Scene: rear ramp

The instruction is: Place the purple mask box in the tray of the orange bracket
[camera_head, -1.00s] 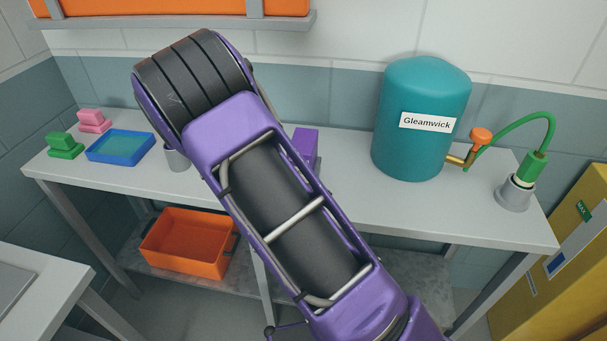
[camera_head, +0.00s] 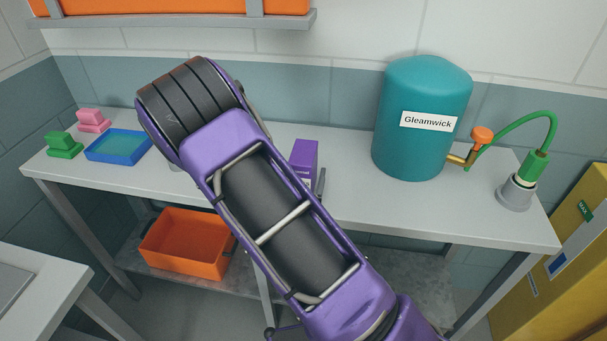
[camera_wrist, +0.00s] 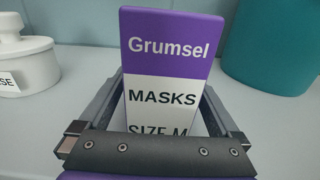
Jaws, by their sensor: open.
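The purple mask box (camera_head: 304,155) stands upright on the grey bench, partly hidden behind my arm in the head view. In the wrist view the mask box (camera_wrist: 170,50) shows a purple top reading "Grumsel" and a white part reading "MASKS". My gripper (camera_wrist: 165,95) is open, with one finger on each side of the box's lower part; I cannot tell whether they touch it. In the head view only one dark finger shows, right of the box. An orange piece (camera_head: 180,8) with a grey ledge is on the wall at top left, cut by the frame; I cannot tell whether it is the bracket.
A teal tank (camera_head: 422,120) stands right of the box, with a green hose. A blue tray (camera_head: 120,160), green block (camera_head: 65,150) and pink block (camera_head: 93,125) sit at left. A white lidded jar (camera_wrist: 22,65) is left of the box. An orange bin (camera_head: 185,265) sits below the bench.

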